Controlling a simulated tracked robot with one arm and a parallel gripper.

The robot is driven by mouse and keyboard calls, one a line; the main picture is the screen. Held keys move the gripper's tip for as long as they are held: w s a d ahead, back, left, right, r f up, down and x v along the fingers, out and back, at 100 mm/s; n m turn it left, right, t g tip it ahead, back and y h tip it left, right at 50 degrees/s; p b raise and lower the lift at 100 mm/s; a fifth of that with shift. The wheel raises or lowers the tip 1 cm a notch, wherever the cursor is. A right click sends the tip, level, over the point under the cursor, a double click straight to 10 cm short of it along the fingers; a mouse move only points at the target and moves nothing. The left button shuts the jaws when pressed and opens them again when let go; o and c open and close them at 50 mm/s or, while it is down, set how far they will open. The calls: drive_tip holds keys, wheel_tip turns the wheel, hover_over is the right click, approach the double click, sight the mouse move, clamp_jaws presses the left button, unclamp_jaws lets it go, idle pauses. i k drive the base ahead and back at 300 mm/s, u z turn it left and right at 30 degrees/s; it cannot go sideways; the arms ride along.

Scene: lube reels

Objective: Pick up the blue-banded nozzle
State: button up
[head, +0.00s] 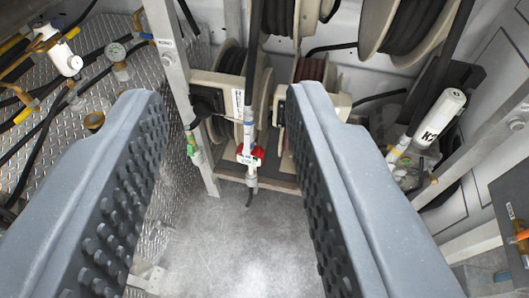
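A slim white nozzle (249,150) hangs upright in front of the hose reels, at the picture's centre, with a red part low on it. A small bluish band (249,120) seems to show above the red part, but it is too small to be sure. A second nozzle (193,140) with a green part hangs to its left, by the metal post. My gripper (226,93) is open and empty. Its two studded grey fingers stand wide apart in the foreground, with both nozzles showing between them, farther away. The right finger hides part of the reels.
Hose reels (312,68) fill the back behind upright posts (172,70). A white cylinder marked K2 (440,115) stands at right. Hoses, a gauge (115,52) and another white cylinder (62,52) are at left above tread plate. The grey floor (235,245) below is clear.

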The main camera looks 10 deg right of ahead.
sight(257, 151)
drive_tip(key=z, duration=0.1)
drive_tip(key=i, duration=1)
drive_tip(key=u, duration=0.1)
